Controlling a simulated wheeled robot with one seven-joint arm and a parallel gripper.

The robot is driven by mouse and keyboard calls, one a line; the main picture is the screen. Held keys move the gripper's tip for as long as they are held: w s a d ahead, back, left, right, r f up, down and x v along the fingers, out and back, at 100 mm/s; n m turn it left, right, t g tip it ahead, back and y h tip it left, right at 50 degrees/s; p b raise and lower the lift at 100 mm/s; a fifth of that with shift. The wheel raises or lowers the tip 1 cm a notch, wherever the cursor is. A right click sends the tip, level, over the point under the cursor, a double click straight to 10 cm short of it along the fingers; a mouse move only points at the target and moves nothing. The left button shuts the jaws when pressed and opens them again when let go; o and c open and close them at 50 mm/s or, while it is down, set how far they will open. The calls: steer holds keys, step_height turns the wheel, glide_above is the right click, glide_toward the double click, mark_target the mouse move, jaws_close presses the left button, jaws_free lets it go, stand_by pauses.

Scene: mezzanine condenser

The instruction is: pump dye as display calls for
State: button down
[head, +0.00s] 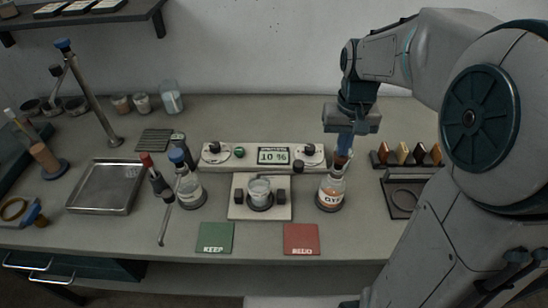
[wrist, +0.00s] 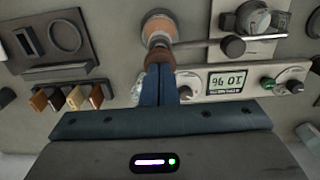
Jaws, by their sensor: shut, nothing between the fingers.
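The display (head: 274,156) on the pale console reads "10 %"; it shows upside down in the wrist view (wrist: 229,81). The dye bottle (head: 331,193) stands upright right of centre, with orange liquid and a "DYE" label. Its pump top (wrist: 158,30) is copper-coloured, with a spout reaching toward the beaker side. A small glass beaker (head: 260,190) with pale contents sits on the square stand (head: 238,210). My gripper (head: 344,148) is shut and empty, fingers pointing down at the pump top; its blue fingers cover part of it in the wrist view (wrist: 158,88). I cannot tell whether they touch.
A second bottle (head: 188,188) with a blue top stands left of the stand. A green "KEEP" card (head: 215,237) and red "REDO" card (head: 301,239) lie in front. A metal tray (head: 104,187) is at left, and a rack of coloured pieces (head: 405,155) at right.

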steer(key=shift+f+b, duration=0.95)
steer(key=shift+f, duration=0.45)
steer(key=shift+r, duration=0.2)
steer(key=shift+r+p, duration=2.45)
steer(key=shift+r, duration=0.5)
